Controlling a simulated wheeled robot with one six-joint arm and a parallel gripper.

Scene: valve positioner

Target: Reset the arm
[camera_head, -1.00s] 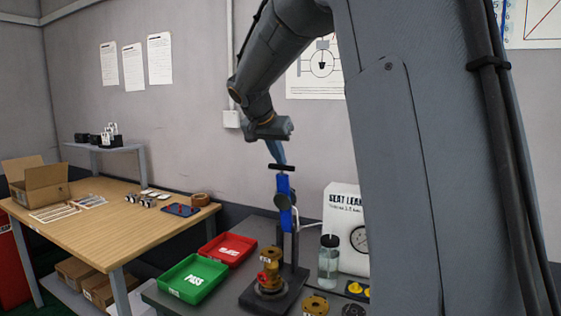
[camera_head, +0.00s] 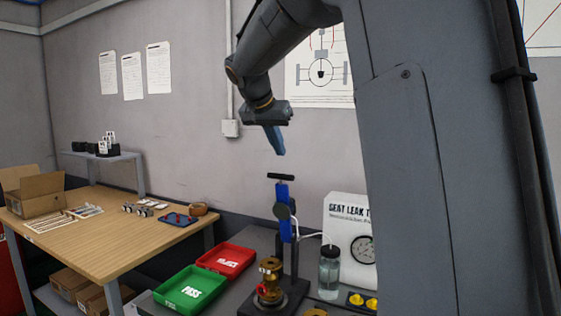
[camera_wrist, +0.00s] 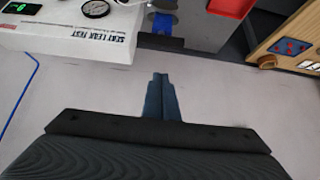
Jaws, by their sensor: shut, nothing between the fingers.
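My gripper (camera_head: 275,140) hangs from the arm in the head view, its blue fingers pointing down and slightly right. It is above the blue press-like fixture and apart from it. In the wrist view my gripper (camera_wrist: 160,82) has its fingers together with nothing between them. The fixture (camera_head: 284,215) has a black T-handle on top and a dark base. A brass valve (camera_head: 269,276) with a red part stands on that base.
A white seat leak test box (camera_head: 345,215) with a gauge and a clear bottle (camera_head: 329,268) stand right of the fixture. A green PASS tray (camera_head: 190,291) and a red tray (camera_head: 227,260) lie to the left. A wooden table (camera_head: 110,235) is farther left. The wall is behind.

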